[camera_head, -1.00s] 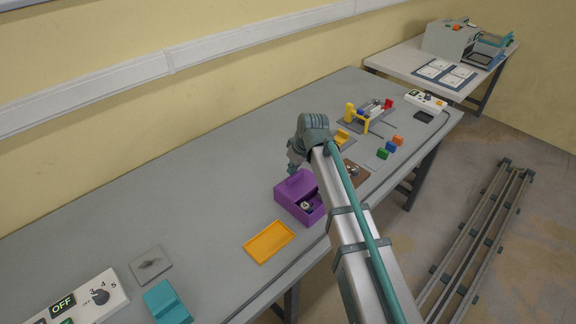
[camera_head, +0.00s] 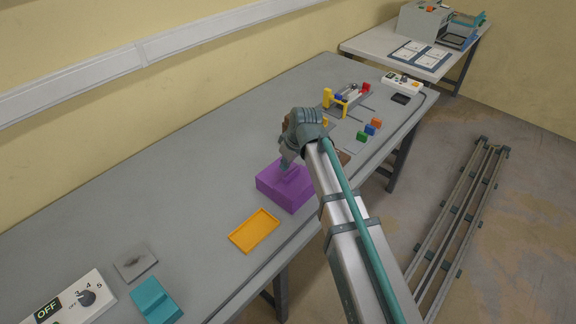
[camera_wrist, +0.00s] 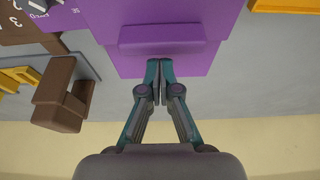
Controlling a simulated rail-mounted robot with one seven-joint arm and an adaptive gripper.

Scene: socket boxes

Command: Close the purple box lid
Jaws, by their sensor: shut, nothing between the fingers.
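The purple box (camera_head: 285,188) stands on the grey table, and its purple lid (camera_head: 292,176) lies over the top; the inside is not visible. A raised purple handle bar (camera_wrist: 165,37) shows on the lid in the wrist view. My gripper (camera_head: 284,167) is just above the back part of the lid. In the wrist view my gripper (camera_wrist: 159,64) has its fingertips together with nothing between them, beside the handle bar. I cannot tell whether the fingertips touch the lid.
An orange tray (camera_head: 254,230) lies in front of the box. A teal block (camera_head: 157,300) and a switch panel (camera_head: 75,302) are at the lower left. A brown holder (camera_wrist: 62,97) stands near the box.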

